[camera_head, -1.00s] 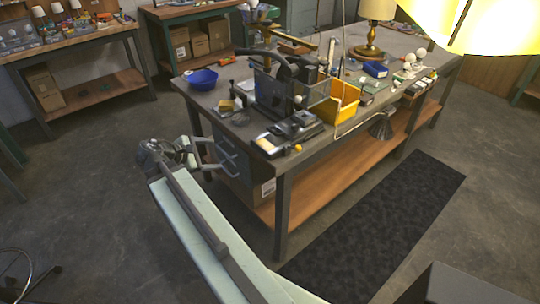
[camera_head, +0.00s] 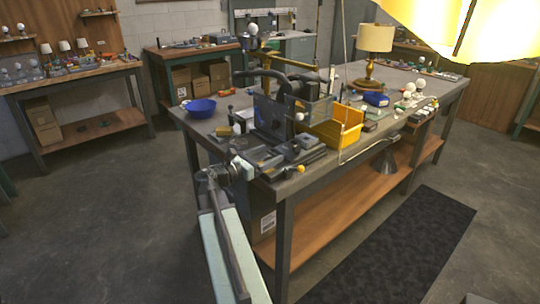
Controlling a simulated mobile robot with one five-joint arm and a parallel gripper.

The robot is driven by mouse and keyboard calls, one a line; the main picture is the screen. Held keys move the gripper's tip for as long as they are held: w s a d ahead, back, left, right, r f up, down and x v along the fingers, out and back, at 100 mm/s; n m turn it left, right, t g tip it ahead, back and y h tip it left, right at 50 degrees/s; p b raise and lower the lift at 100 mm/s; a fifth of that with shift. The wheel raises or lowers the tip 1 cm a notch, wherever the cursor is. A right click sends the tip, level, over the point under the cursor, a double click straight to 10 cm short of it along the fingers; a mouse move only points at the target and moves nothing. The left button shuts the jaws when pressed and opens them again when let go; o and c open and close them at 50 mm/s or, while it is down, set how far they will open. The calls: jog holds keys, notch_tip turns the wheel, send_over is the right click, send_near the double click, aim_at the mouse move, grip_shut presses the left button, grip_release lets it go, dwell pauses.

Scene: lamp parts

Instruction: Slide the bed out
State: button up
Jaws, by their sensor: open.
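A dark machine (camera_head: 272,112) with a tall frame and a curved handle stands on the near end of the workbench. Its low black bed (camera_head: 300,156) lies at the bench's front edge, with a small yellow knob (camera_head: 300,169) at its right end. My gripper (camera_head: 245,160) is at the near corner of the bench, at the left of the bed. Its jaws are open. The fingers are small and blend with the dark parts behind them, so I cannot tell whether they touch the bed.
A yellow bin (camera_head: 334,129) stands right of the machine and a blue bowl (camera_head: 200,107) left of it. A brass lamp (camera_head: 372,50) stands farther back. A dark mat (camera_head: 400,245) lies on the floor at the right. Open floor lies at the left.

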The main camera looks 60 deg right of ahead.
jog(key=shift+x, duration=0.95)
